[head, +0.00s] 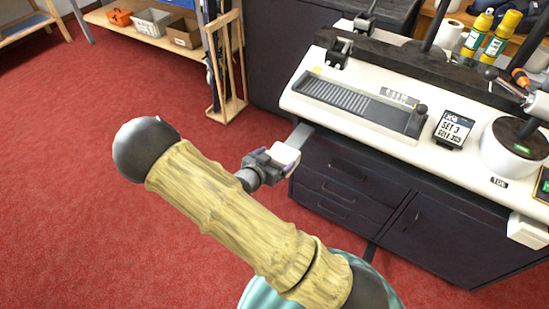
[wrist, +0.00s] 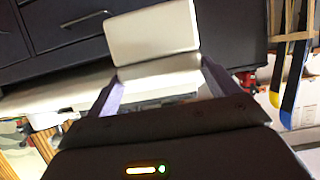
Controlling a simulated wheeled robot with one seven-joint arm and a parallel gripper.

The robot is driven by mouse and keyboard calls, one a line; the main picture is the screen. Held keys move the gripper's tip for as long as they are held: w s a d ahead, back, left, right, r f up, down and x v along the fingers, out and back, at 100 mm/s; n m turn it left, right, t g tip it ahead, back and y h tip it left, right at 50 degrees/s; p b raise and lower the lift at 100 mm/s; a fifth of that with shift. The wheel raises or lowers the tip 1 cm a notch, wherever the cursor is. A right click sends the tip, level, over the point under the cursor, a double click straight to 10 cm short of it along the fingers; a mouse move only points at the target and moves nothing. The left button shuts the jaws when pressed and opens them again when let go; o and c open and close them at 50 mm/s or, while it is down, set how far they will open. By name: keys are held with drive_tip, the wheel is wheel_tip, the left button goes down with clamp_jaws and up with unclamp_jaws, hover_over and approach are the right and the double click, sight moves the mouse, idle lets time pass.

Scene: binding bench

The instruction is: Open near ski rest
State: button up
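The near ski rest appears to be the white block (head: 286,154) at the left front corner of the bench, by a grey bar (head: 301,137). A similar white block (head: 527,230) sits at the bench's right front. My gripper (head: 279,159) is at the left block, low beside the bench. In the wrist view, the white block (wrist: 151,32) lies between the fingertips of my gripper (wrist: 160,68). Both fingers meet its sides with no visible gap, so it looks shut on it. My arm does not hide the block in the head view.
The white bench top (head: 330,112) carries a grooved plate, a small "SET 3" display (head: 454,130) and a round white unit (head: 515,148). Dark drawers (head: 345,190) lie below. A wooden rack (head: 226,65) with skis stands behind. Red floor on the left is open.

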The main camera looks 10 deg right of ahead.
drive_tip(key=shift+o, duration=1)
drive_tip(key=shift+a, duration=0.1)
drive_tip(key=p+v, duration=0.3)
drive_tip(key=v, duration=1.4)
drive_tip(key=shift+r, duration=0.1)
